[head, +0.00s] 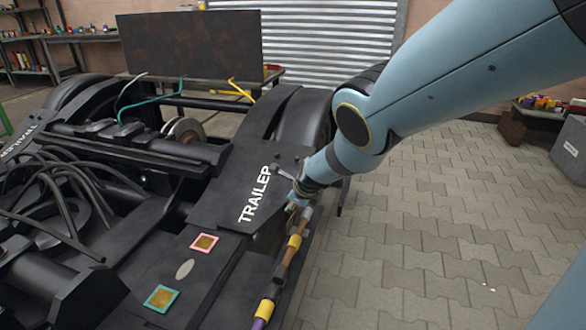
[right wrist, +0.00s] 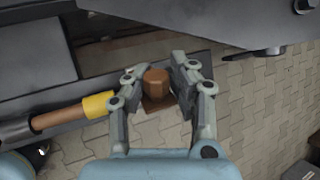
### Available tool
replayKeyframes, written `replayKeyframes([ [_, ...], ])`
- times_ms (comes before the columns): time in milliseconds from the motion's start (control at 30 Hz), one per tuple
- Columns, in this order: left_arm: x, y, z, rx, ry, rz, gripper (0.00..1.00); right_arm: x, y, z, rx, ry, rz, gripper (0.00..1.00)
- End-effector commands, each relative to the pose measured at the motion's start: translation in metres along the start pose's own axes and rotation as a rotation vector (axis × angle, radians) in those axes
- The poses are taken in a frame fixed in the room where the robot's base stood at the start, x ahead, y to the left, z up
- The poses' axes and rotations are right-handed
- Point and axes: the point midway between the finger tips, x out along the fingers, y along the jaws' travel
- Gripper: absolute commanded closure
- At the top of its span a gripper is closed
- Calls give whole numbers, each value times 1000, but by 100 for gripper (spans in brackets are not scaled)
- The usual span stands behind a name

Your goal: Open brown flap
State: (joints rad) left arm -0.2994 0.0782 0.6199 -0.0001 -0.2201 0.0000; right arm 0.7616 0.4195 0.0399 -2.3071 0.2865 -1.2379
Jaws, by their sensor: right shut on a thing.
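My right gripper (head: 293,203) is at the outer side edge of the black bogie frame, beside the white "TRAILER" lettering. In the right wrist view its two fingers (right wrist: 156,74) stand on either side of a brown faceted knob (right wrist: 156,79) and are shut on it. A small brown plate (right wrist: 157,104) shows just below the knob, partly hidden by the fingers. I cannot tell whether it is the flap, or how far it is open. A large rusty brown panel (head: 188,42) stands upright at the back. My left gripper is not in view.
A brown bar with a yellow band (right wrist: 97,104) runs along the frame edge beside the gripper. Pink-framed (head: 204,243) and teal-framed (head: 161,298) squares sit on the black frame. Loose hoses (head: 60,205) lie at left.

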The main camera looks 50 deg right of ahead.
Motion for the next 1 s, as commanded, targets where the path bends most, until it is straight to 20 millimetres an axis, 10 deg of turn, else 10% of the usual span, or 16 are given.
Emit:
replayKeyframes([
  [267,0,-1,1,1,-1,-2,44,1,9,2,8,-1,15,100],
  [300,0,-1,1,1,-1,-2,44,1,9,2,8,0,16,73],
  [467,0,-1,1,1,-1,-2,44,1,8,1,6,0,13,54],
  [1000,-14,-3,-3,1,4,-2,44,-10,5,2,3,0,10,54],
])
